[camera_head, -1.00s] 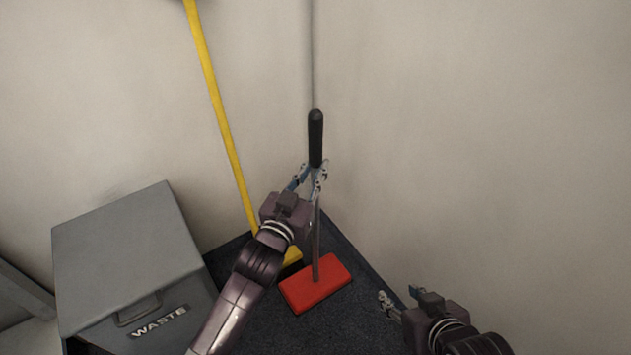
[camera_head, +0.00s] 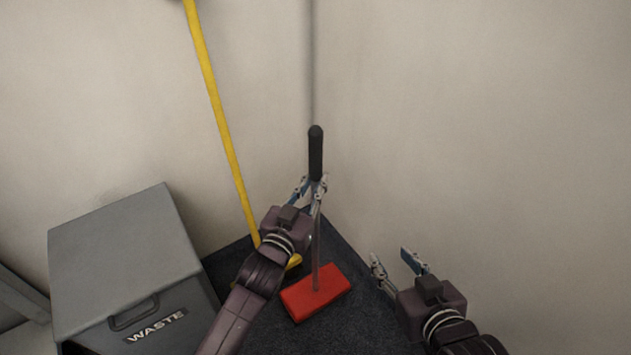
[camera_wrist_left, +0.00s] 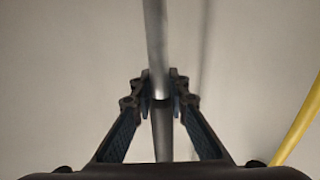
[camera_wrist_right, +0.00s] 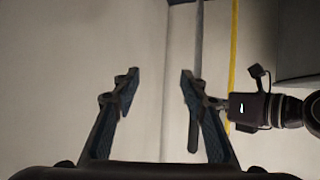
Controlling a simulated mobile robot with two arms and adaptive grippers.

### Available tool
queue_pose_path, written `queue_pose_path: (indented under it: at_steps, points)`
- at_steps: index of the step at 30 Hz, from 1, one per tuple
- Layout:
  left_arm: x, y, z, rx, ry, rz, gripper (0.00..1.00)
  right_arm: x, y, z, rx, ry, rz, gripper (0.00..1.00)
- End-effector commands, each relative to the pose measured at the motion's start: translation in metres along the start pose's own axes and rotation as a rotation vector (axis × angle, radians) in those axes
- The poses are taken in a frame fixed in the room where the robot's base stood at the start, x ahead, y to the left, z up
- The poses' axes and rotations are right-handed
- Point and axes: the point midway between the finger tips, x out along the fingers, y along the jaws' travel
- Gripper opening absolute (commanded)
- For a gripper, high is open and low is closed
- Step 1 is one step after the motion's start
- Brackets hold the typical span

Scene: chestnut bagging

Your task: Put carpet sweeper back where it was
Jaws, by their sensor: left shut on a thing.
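The carpet sweeper has a red head (camera_head: 316,294), a thin grey pole and a black grip (camera_head: 315,153) at the top. It stands nearly upright in the corner, its head low over the dark floor; whether it touches cannot be told. My left gripper (camera_head: 312,185) is shut on the pole just below the black grip. In the left wrist view the grey pole (camera_wrist_left: 157,45) runs between its fingers. My right gripper (camera_head: 396,258) is open and empty, to the right of the sweeper. The right wrist view shows its fingers (camera_wrist_right: 157,85) apart.
A yellow-handled tool (camera_head: 222,125) leans in the corner left of the sweeper, its yellow foot partly behind my left arm. A grey waste bin (camera_head: 130,255) stands at the left. Walls close the corner behind and right. Dark floor (camera_head: 355,315) is free near the red head.

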Motion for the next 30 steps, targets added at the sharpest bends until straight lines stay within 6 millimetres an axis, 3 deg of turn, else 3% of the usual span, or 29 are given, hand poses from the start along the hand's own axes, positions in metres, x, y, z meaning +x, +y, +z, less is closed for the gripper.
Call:
queue_pose_path:
  at_steps: [2,3,8,20,30]
  points:
    - [0.001,0.0,-0.004,0.0,0.011,0.001,0.0,0.0,0.0,-0.002,0.0,0.01,0.0,0.4]
    - [0.0,0.0,0.002,0.0,-0.001,0.0,0.16,0.001,0.0,-0.003,0.0,0.015,-0.001,0.4]
    - [0.0,0.0,0.002,-0.001,-0.001,0.0,0.32,0.001,0.0,-0.003,0.0,0.015,-0.001,0.4]
    - [-0.004,0.0,-0.001,-0.001,-0.002,0.0,0.32,-0.001,0.0,0.003,0.0,-0.018,0.0,0.4]
    - [-0.06,0.0,-0.001,-0.002,-0.004,0.0,0.32,-0.027,0.009,0.072,0.004,-0.326,0.019,0.4]
